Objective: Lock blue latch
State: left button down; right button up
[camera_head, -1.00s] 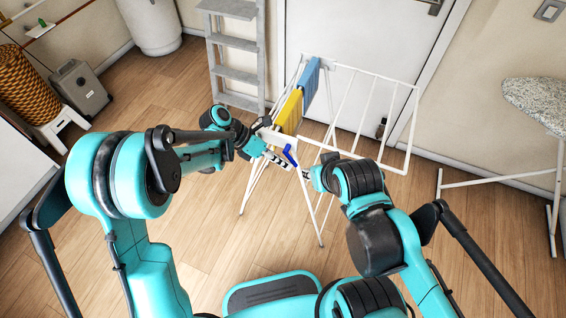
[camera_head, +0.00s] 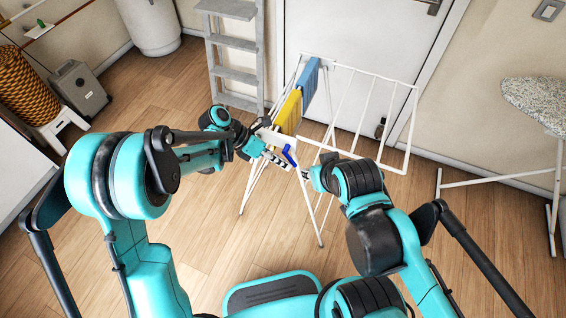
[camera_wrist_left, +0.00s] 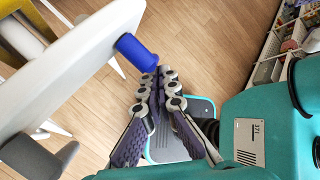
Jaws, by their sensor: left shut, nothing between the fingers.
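The blue latch (camera_head: 290,155) is a small handle at the near end of the white drying rack (camera_head: 362,68). In the left wrist view the blue latch (camera_wrist_left: 137,52) sticks out from the white end panel (camera_wrist_left: 75,70) as a short cylinder. My left gripper (camera_head: 281,163) is shut and empty, just beside the latch.
Yellow cloth (camera_head: 288,110) and blue cloth (camera_head: 309,78) hang on the rack. A grey ladder (camera_head: 232,55) stands behind it, and an ironing board (camera_head: 538,101) stands at the right. A grey knob-like part (camera_wrist_left: 38,155) juts from the panel. The wooden floor around the rack is mostly clear.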

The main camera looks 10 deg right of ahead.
pick_arm(q)
jog(key=shift+r, duration=0.1)
jog(key=shift+r+p, duration=0.45)
jog(key=shift+r, duration=0.3)
pick_arm(e)
jog(key=shift+r, duration=0.5)
